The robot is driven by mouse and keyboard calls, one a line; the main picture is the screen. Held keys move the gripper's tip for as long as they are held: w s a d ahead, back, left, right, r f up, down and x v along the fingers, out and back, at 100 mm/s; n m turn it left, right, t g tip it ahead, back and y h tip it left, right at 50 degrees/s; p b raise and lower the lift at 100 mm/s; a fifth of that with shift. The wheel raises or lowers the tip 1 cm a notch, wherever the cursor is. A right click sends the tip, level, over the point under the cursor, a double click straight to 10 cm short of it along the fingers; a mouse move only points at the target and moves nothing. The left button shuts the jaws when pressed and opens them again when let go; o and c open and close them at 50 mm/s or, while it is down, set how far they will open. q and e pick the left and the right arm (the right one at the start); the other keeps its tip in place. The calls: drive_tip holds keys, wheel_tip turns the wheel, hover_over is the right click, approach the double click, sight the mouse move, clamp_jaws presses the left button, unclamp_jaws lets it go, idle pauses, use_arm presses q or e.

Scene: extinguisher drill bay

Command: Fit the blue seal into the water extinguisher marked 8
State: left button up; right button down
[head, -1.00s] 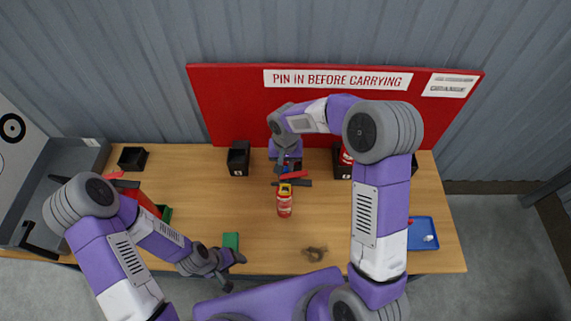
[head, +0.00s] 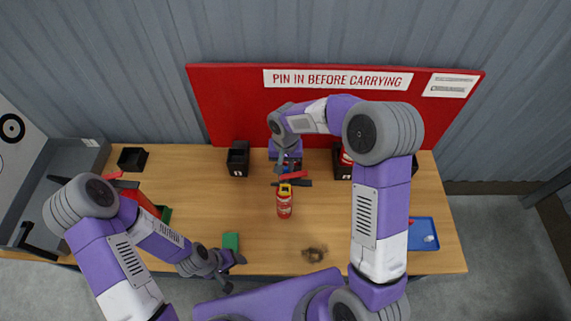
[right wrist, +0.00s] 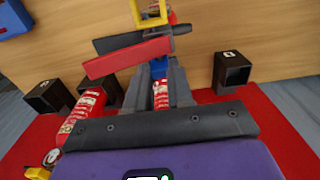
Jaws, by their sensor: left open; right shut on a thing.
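A red extinguisher (head: 284,206) with a yellow collar stands on the table in the head view. Its number is too small to read. Its red and black levers (right wrist: 130,52) and yellow collar (right wrist: 150,12) show in the right wrist view. My right gripper (head: 286,168) is at the far side of its head. It is shut on a small blue piece, seemingly the blue seal (right wrist: 158,68), right beside the levers; I cannot tell whether it is seated. My left gripper (head: 228,272) is open and empty by the table's front edge.
A green block (head: 231,242) lies near my left gripper. Black bins (head: 238,158) stand along the red back panel (head: 230,105), some holding red extinguishers (right wrist: 82,112). A blue tray (head: 423,240) with small pieces is at right. A small brownish object (head: 314,254) lies near the front.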

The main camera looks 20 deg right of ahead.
drive_tip(key=c, duration=0.9)
unclamp_jaws()
wheel_tip(320, 180, up, 8)
drive_tip(key=shift+f, duration=0.25)
